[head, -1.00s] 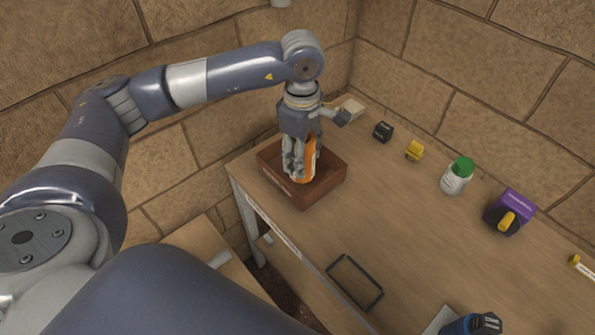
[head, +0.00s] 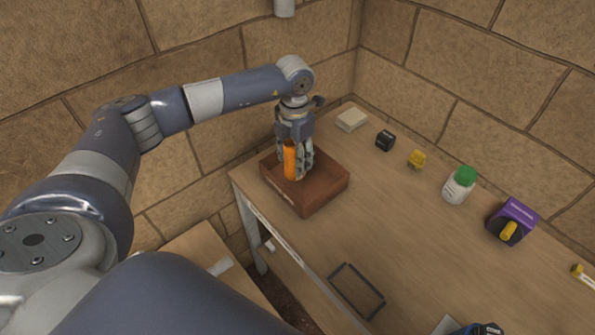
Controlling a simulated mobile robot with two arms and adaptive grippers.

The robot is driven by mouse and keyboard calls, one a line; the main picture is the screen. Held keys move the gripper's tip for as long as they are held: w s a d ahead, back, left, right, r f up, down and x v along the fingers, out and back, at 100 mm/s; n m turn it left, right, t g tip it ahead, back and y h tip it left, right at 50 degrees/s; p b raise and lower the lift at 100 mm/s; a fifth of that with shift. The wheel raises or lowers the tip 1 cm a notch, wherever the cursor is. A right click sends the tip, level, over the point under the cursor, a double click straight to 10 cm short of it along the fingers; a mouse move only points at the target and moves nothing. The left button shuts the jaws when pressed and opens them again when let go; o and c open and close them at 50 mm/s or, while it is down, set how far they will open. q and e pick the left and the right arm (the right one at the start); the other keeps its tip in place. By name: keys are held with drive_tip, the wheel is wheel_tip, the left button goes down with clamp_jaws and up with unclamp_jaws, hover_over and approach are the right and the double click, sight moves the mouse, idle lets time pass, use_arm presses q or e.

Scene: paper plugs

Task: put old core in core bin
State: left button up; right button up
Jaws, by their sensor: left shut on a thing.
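My left gripper (head: 298,165) reaches down over a brown open box (head: 322,198) at the table's far left corner. It is shut on an orange cylinder (head: 289,161), which looks like the old core. The core is upright, and its lower end is at or inside the box. The fingers partly hide it, and I cannot tell whether it touches the box floor. The box has a small label on its front wall, too small to read.
Along the table's back stand a pale block (head: 351,119), a black cube (head: 385,140), a yellow piece (head: 416,160), a white bottle with green cap (head: 459,184) and a purple box (head: 511,221). A dark rectangular frame (head: 357,291) lies at the front edge. The table middle is clear.

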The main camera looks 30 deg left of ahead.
use_arm(q)
wheel_tip(320, 180, down, 6)
drive_tip(key=shift+r+p, duration=0.2)
drive_tip(key=shift+p, duration=0.4)
drive_tip(key=shift+f, duration=0.1)
drive_tip(key=shift+f, duration=0.15)
drive_tip(key=o, duration=1.1)
